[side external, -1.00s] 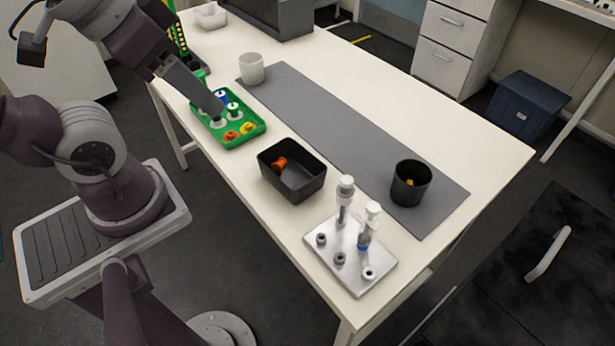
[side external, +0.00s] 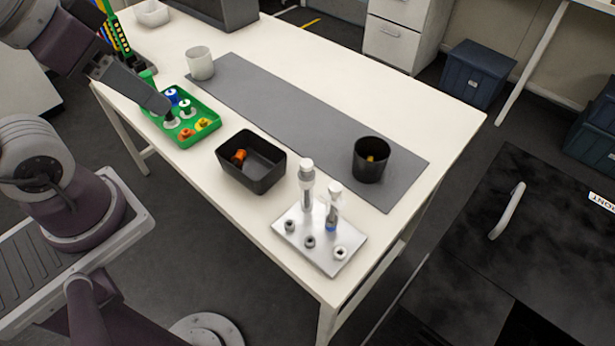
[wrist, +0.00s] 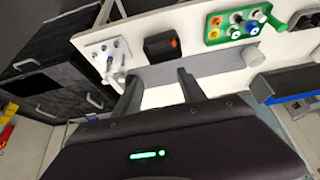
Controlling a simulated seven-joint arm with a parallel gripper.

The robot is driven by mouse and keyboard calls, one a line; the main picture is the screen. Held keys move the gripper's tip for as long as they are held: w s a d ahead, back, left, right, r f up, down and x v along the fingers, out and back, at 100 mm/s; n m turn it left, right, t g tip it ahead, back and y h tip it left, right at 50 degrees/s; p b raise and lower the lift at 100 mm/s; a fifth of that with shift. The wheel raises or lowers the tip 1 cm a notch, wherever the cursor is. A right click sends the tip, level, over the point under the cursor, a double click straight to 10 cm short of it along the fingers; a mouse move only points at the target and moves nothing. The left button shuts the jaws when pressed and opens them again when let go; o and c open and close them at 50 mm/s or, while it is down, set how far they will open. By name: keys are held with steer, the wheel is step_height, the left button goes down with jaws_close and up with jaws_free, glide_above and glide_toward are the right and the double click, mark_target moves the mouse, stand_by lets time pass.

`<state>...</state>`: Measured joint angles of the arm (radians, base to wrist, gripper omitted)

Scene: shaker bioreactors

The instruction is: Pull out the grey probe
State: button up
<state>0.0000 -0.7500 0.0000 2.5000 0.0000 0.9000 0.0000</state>
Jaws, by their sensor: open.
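A metal plate (side external: 322,262) lies at the near right end of the white table, with several collared holes. Two white-capped probes stand upright in it. The left one is grey (side external: 307,190); the other has a blue ring (side external: 331,222). In the wrist view the plate (wrist: 92,48) is at the upper left. My gripper (wrist: 157,85) is open there, with nothing between its fingers. In the side view my gripper (side external: 163,106) appears over or in front of the green tray, far from the probes; its height is unclear.
The green tray (side external: 188,141) holds several coloured pieces. A black bin (side external: 262,178) with an orange piece stands between tray and plate. A black cup (side external: 370,166) with something yellow and a white cup (side external: 200,64) stand on the grey mat (side external: 300,118), which is otherwise clear.

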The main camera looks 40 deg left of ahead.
stand_by(0.3)
steer(key=shift+o, duration=0.5)
steer(key=m+g, duration=0.6)
steer(key=m, duration=1.2)
glide_above(307, 179)
steer(key=a, duration=0.1)
steer(key=f, duration=1.3)
steer(key=shift+w, duration=0.4)
step_height(307, 179, down, 8)
steer(key=shift+d+r, duration=0.1)
steer(key=shift+r, duration=0.15)
jaws_close()
steer(key=shift+r, duration=0.1)
